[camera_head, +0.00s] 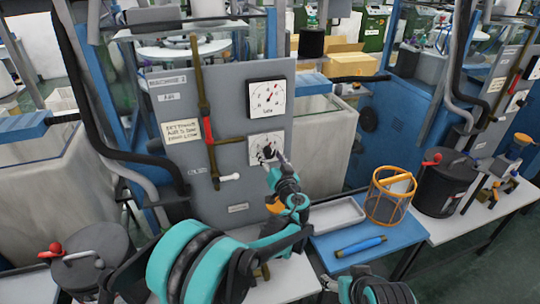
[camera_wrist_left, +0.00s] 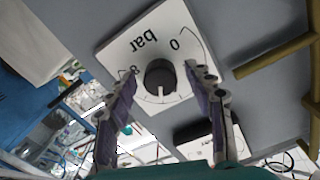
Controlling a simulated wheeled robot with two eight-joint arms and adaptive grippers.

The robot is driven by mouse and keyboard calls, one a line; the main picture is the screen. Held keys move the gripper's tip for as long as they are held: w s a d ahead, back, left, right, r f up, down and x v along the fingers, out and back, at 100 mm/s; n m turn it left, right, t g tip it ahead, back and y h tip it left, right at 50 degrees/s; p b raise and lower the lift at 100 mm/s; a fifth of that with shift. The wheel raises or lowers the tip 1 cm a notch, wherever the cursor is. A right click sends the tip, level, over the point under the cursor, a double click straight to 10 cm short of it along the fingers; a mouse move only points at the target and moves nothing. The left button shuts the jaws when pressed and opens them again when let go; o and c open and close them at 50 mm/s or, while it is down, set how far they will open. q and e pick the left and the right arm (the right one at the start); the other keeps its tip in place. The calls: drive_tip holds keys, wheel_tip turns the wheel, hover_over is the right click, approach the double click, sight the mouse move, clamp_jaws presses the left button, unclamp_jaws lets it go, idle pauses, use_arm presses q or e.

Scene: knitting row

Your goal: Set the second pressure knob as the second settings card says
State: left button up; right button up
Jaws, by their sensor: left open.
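In the head view a grey machine panel carries a white gauge (camera_head: 265,98) and, below it, a white dial plate (camera_head: 257,138) with a black knob. A pale settings card (camera_head: 181,131) is on the panel's left; its writing is too small to read surely. My left gripper (camera_head: 271,157) is at the dial plate and partly hides the knob. In the left wrist view the black knob (camera_wrist_left: 160,75) sits on its plate marked "bar", 0 and 8. My left gripper (camera_wrist_left: 164,77) is open, a finger on each side of the knob; contact cannot be told. My right gripper (camera_head: 340,286) shows partly at the bottom edge.
A red and brass lever (camera_head: 206,110) and piping run down the panel left of the dial. A blue mat (camera_head: 330,262) holds a blue-handled tool (camera_head: 361,245), near an orange wire basket (camera_head: 388,197), a grey tray (camera_head: 335,216) and a black pot (camera_head: 443,188).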

use_arm(q)
drive_tip(key=v, duration=1.1)
drive_tip(key=shift+s, duration=0.15)
drive_tip(key=s+a+f+n+g, duration=0.1)
drive_tip(key=s+a+g, duration=0.4)
drive_tip(key=a, duration=0.5)
drive_tip(key=s+a+f+g, duration=0.2)
drive_tip(key=s+a, duration=0.4)
drive_tip(key=a, duration=0.4)
drive_tip(key=s+a+f+g+h, duration=0.1)
drive_tip(key=s+f+h, duration=0.4)
drive_tip(key=s, duration=1.2)
drive_tip(key=shift+s+a+g, duration=0.15)
drive_tip(key=shift+s+g, duration=0.05)
drive_tip(key=shift+g, duration=0.7)
